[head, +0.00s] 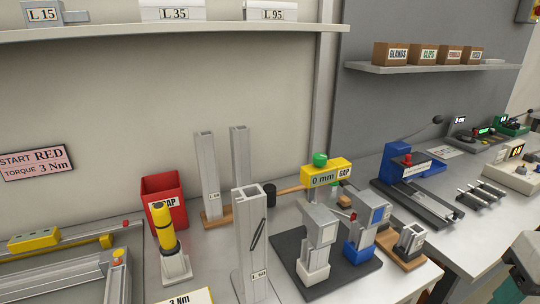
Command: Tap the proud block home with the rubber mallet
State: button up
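A mallet with a black head (270,194) and a wooden handle (293,189) lies on the bench, behind the upright profile marked L 60 and left of the yellow "0 mm GAP" box (325,176). A green dome tops that box. A grey frame of bars (75,285) lies at the lower left, with a yellow block (33,239) on its far bar and a yellow corner piece (106,241). I cannot tell which block stands proud. A grey and dark part at the lower right edge looks like my arm; no gripper fingers show.
Upright profiles (207,172) stand on a wooden base, near a red bin (163,195) and a yellow-black screwdriver (164,228) in its stand. A dark mat (345,273) carries grey and blue devices. A blue press (413,180) stands to the right. Shelves hang above.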

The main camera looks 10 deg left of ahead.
jog(key=w+a+r+n, duration=0.1)
jog(key=w+a+r, duration=0.4)
jog(key=w, duration=0.4)
notch_tip(320, 180, up, 5)
jog(key=n+g, duration=0.1)
jog(key=n, duration=0.2)
send_over(321, 155)
jog(key=shift+s+f, duration=0.1)
jog(key=shift+f, duration=0.1)
jog(key=shift+a+f, duration=0.15)
jog(key=shift+f, duration=3.7)
grip_shut()
